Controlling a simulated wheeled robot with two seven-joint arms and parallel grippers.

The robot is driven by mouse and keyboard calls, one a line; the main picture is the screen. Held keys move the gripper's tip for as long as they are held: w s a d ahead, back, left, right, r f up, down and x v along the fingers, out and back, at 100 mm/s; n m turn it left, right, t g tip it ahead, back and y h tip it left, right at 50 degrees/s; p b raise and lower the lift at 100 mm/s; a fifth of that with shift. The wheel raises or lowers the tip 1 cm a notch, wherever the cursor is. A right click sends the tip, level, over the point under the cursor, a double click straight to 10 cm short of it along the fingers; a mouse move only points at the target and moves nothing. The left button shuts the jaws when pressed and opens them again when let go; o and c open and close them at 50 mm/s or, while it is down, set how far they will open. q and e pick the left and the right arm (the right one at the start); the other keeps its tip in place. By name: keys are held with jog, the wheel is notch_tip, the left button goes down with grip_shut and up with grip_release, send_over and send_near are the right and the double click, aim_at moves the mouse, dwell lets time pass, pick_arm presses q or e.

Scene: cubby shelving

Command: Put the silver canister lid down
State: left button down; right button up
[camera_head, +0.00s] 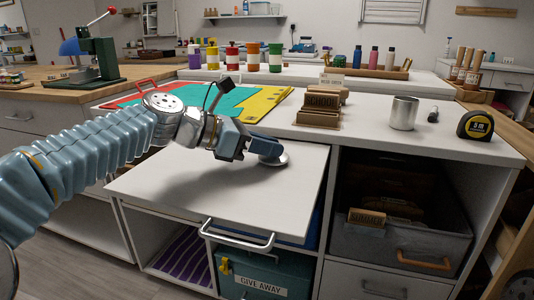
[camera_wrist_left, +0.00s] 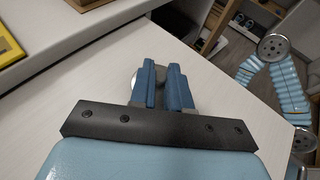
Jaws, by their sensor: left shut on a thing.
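My left gripper (camera_head: 262,147) is over the white pull-out board (camera_head: 180,198), near its back right part. It is shut on the silver canister lid (camera_head: 274,160), a small round disc at the fingertips. The lid is at or just above the board; I cannot tell whether it touches. In the left wrist view the blue fingers (camera_wrist_left: 166,72) are close together, and a sliver of the lid (camera_wrist_left: 134,78) shows beside them; the rest is hidden. The open silver canister (camera_head: 404,113) stands upright on the white counter to the right. My right gripper does not show.
A wooden card holder (camera_head: 319,112) stands behind the board, left of the canister. A tape measure (camera_head: 475,125) sits at the counter's right end. Coloured folders (camera_head: 235,101) lie at the back left. A metal handle (camera_head: 237,236) juts from the board's front. Most of the board is bare.

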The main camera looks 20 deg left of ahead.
pick_arm(q)
jog(key=shift+f, duration=0.2)
jog(key=c, duration=1.1)
grip_release()
jog(key=shift+r, duration=0.1)
jog(key=shift+s+a+r, duration=0.1)
jog(key=shift+a+r, duration=0.05)
jog(key=shift+a, duration=0.05)
jog(key=p+v, duration=0.1)
jog(key=v, duration=1)
jog(key=shift+s+a+p, duration=0.15)
jog(key=shift+s+p, duration=0.1)
jog(key=shift+p, duration=0.05)
